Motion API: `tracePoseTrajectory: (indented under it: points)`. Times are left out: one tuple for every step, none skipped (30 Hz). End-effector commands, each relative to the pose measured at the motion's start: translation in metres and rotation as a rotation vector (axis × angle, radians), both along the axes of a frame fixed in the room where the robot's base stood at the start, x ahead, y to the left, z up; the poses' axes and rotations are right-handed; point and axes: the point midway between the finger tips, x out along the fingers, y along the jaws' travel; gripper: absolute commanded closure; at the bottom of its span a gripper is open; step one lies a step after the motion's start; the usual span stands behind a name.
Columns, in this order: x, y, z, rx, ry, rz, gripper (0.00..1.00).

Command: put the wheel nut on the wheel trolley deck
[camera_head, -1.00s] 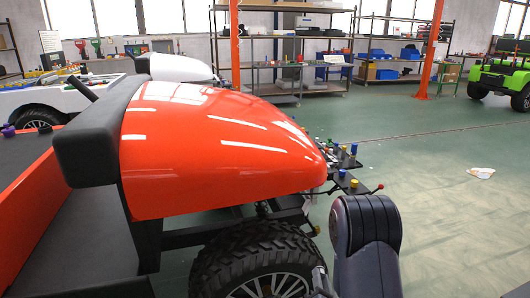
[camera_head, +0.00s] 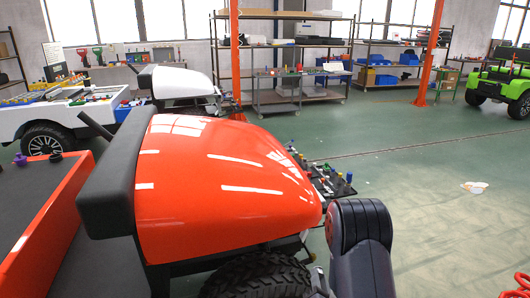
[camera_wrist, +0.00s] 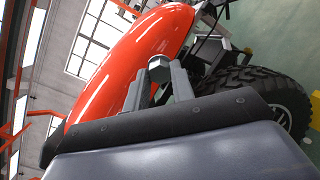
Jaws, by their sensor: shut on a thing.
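My gripper (camera_wrist: 159,80) shows in the wrist view with its two grey fingers shut on a small grey, faceted wheel nut (camera_wrist: 158,66) at their tips. Behind the nut are an orange hood and a black off-road tyre. In the head view my dark arm stands at the right of the hood, and the gripper and nut cannot be made out there. A dark surface with several coloured pegs (camera_head: 335,184) lies just behind the hood's right end; I cannot tell whether it is the wheel trolley deck.
The orange cart (camera_head: 225,185) fills the middle, its black tyre (camera_head: 258,277) below the hood. A white cart (camera_head: 50,120) is behind at left, a green cart (camera_head: 500,80) at far right. Red parts (camera_head: 516,286) show at lower right. Green floor (camera_head: 430,180) is open at right.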

Motion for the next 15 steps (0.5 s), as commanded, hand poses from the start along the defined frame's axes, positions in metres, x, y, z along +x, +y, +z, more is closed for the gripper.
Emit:
tracePoseTrajectory:
  points:
    - [0.000, 0.000, 0.016, 0.000, 0.000, 0.000, 1.00]
    - [0.001, 0.000, 0.019, 0.000, 0.000, 0.000, 1.00]
    - [0.001, 0.000, 0.023, 0.000, 0.000, 0.000, 1.00]
    - [0.001, 0.000, 0.025, 0.000, 0.000, 0.000, 1.00]
    - [0.001, 0.000, 0.027, 0.000, 0.000, 0.000, 1.00]
    - [0.001, 0.000, 0.029, 0.000, 0.000, 0.000, 1.00]
    - [0.001, 0.000, 0.030, 0.000, 0.000, 0.000, 1.00]
    - [0.001, 0.000, 0.031, 0.000, 0.000, 0.000, 1.00]
    - [0.002, 0.000, 0.032, 0.000, 0.000, 0.000, 1.00]
    - [0.002, 0.000, 0.032, 0.000, 0.000, 0.000, 1.00]
    - [0.002, 0.000, 0.032, 0.000, 0.000, 0.000, 1.00]
    - [0.002, 0.000, 0.032, 0.000, 0.000, 0.000, 1.00]
    - [0.002, 0.000, 0.032, 0.000, 0.000, 0.000, 1.00]
    - [0.002, 0.000, 0.032, 0.000, 0.000, 0.000, 1.00]
    - [0.002, 0.000, 0.031, 0.000, 0.000, 0.000, 1.00]
